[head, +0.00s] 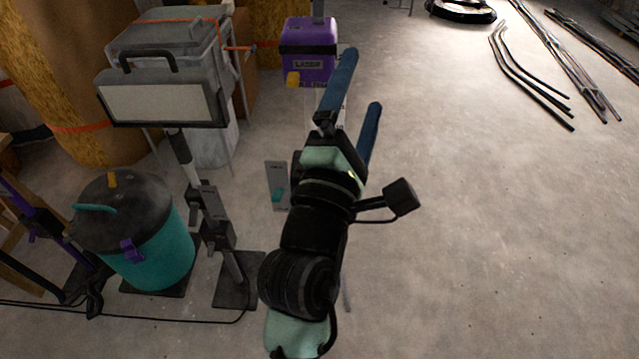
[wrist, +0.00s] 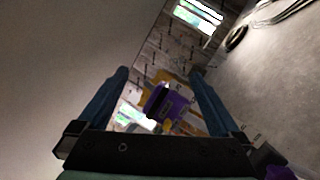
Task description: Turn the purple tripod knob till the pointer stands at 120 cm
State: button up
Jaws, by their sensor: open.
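My gripper (head: 361,80) is open, its two blue fingers apart with nothing between them. In the head view it reaches up in front of the purple laser box (head: 309,50) and its stand. In the wrist view the purple box (wrist: 172,103) shows beyond the gap between the fingers (wrist: 160,71). A purple piece (wrist: 280,172) shows at the lower right corner of the wrist view, too cut off to tell if it is the knob. A pale strip (head: 341,112) below the box is mostly behind my gripper. I cannot make out the pointer or its reading.
A work lamp (head: 165,104) on a stand and a teal bucket (head: 152,250) with a dark lid stand at the left. A cable runs along the floor there. Bent pipes (head: 525,80) lie at the upper right. The floor (head: 500,230) at right is clear.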

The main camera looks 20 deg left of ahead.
jog(key=s+a+f+n+g+y+b, duration=0.15)
jog(key=f+n+b, duration=0.35)
jog(key=f, duration=0.7)
jog(key=s+a+f+n+g+y+b, duration=0.1)
jog(key=a+f+n+b, duration=0.2)
jog(key=f+n, duration=0.65)
jog(key=s+a+f+n+g+y+b, duration=0.1)
jog(key=s+a+f+n+b, duration=0.2)
jog(key=f, duration=1.1)
jog(key=w+b, duration=0.1)
jog(key=w, duration=0.3)
jog(key=w+a+b, duration=0.1)
jog(key=w, duration=0.4)
jog(key=w+b, duration=0.2)
jog(key=w, duration=0.3)
jog(key=shift+a+r, duration=0.2)
jog(key=shift+a, duration=0.15)
jog(key=c, duration=1.3)
jog(key=shift+m+p, duration=0.35)
